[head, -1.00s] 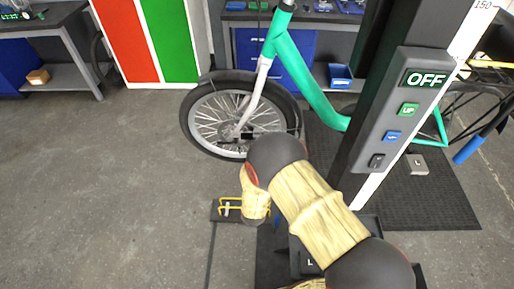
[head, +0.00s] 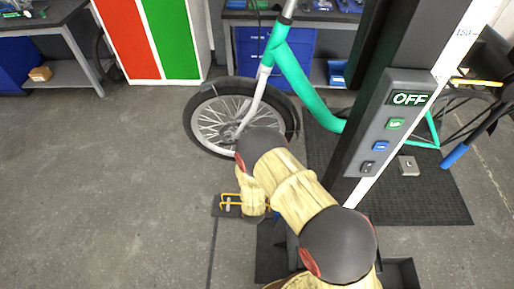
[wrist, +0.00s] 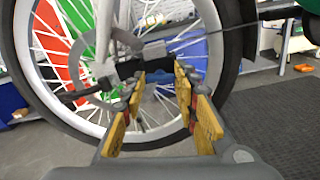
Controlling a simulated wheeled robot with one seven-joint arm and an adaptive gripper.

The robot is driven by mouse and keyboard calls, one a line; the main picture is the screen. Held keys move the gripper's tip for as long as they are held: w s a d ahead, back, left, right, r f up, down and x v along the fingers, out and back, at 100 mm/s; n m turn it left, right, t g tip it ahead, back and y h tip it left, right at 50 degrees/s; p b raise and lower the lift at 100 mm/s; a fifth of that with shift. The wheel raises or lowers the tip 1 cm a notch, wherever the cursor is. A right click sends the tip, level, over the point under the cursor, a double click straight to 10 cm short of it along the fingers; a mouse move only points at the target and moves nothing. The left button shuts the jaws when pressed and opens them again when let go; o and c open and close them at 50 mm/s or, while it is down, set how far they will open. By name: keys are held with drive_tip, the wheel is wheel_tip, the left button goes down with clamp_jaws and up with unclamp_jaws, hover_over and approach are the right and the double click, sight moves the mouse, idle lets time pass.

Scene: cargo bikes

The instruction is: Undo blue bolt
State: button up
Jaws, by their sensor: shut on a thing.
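My gripper (wrist: 160,88) has its yellow fingers reaching toward the bike's front wheel (wrist: 232,55) in the wrist view, beside the hub (wrist: 105,72). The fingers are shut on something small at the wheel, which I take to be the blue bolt. Blue shows between and beside the fingertips, but I cannot clearly separate the bolt from the blue background behind the spokes. In the head view, the front wheel (head: 199,123) of the green bike (head: 305,95) stands upright.
A dark lift column with an OFF control panel (head: 385,135) stands close to the right of my arm. A black mat (head: 440,200) lies beyond it. A workbench with blue drawers (head: 250,45) is behind the wheel. The floor (head: 100,190) on the left is clear.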

drive_tip(key=shift+f+n+p, duration=0.15)
drive_tip(key=shift+n+p, duration=0.25)
drive_tip(key=shift+p, duration=0.05)
drive_tip(key=o, duration=1.1)
drive_tip(key=s, duration=1.2)
drive_tip(key=shift+a, duration=0.25)
